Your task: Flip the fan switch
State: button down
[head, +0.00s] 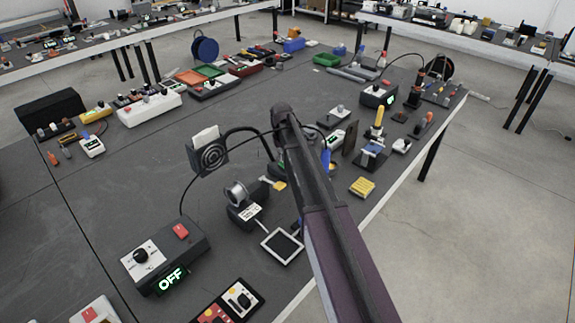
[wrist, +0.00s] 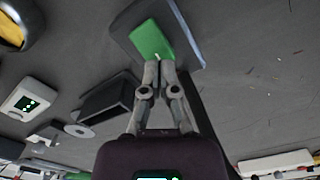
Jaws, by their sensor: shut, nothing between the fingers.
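A fan unit (head: 212,155), a dark box with a round spiral grille and a white panel on top, stands left of my arm in the head view. A control box (head: 190,252) with a black knob, a red switch (head: 181,231) and a lit OFF display is at the lower left. A cable runs between the two. In the wrist view my gripper (wrist: 159,68) is shut and empty. Its fingertips are at the lower edge of a green block (wrist: 152,40) on a dark plate (wrist: 124,25). I cannot tell whether they touch, or whether this is the fan switch. My arm hides the gripper in the head view.
A white device with a green display (wrist: 28,101) and a dark open box (wrist: 108,98) lie left of my gripper. A framed pad (head: 283,246) and a yellow block (head: 362,187) flank my arm. Bare tabletop lies around the fan unit's left side.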

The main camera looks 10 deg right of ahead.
jog(key=shift+f+b, duration=0.6)
dwell(0.6)
jog(key=shift+r, duration=0.15)
jog(key=shift+r+p, duration=3.4)
jog(key=shift+p, duration=0.15)
